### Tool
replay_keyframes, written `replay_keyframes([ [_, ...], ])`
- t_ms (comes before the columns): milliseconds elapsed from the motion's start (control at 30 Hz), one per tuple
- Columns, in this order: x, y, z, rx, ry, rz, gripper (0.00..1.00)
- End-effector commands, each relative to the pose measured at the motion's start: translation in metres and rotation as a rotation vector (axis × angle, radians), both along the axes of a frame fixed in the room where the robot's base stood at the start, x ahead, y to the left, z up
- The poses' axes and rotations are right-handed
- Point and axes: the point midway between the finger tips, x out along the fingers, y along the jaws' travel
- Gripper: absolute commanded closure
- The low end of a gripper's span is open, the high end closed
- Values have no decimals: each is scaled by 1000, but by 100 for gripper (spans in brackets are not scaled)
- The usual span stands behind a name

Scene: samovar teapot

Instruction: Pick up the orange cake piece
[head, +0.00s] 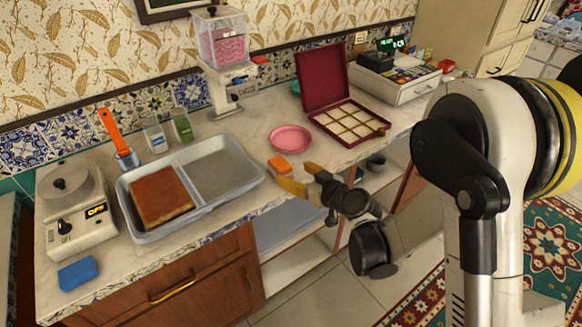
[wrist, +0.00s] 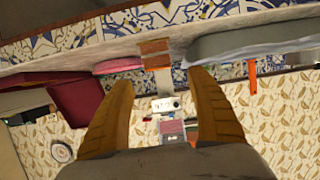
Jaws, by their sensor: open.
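The orange cake piece (head: 280,165) is a small block on the counter, between the grey tray and the pink plate. In the wrist view, which is upside down, an orange-brown block (wrist: 154,46) shows beyond the fingers, roughly midway between them. My gripper (head: 289,174) has yellow-orange fingers, spread open and empty, at the counter's front edge close to the piece. The fingers also frame the wrist view (wrist: 161,78). The head view does not clearly show whether a finger touches the piece.
The grey tray (head: 226,170) holds a brown slab (head: 160,197) in its left half. A pink plate (head: 290,138) lies behind the piece. An open maroon box (head: 376,124) stands to the right. A pink-filled dispenser (head: 222,45) stands at the back wall.

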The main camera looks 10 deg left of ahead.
Motion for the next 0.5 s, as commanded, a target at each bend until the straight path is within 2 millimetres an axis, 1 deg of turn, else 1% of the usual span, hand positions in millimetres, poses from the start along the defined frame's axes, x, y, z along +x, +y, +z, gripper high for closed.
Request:
replay_keyframes([
  [33, 6, 7, -5, 0, 0, 1, 33],
  [100, 14, 15, -10, -1, -1, 0, 33],
  [333, 31, 35, -19, -1, 1, 0, 33],
  [500, 49, 54, -28, 0, 0, 0, 33],
])
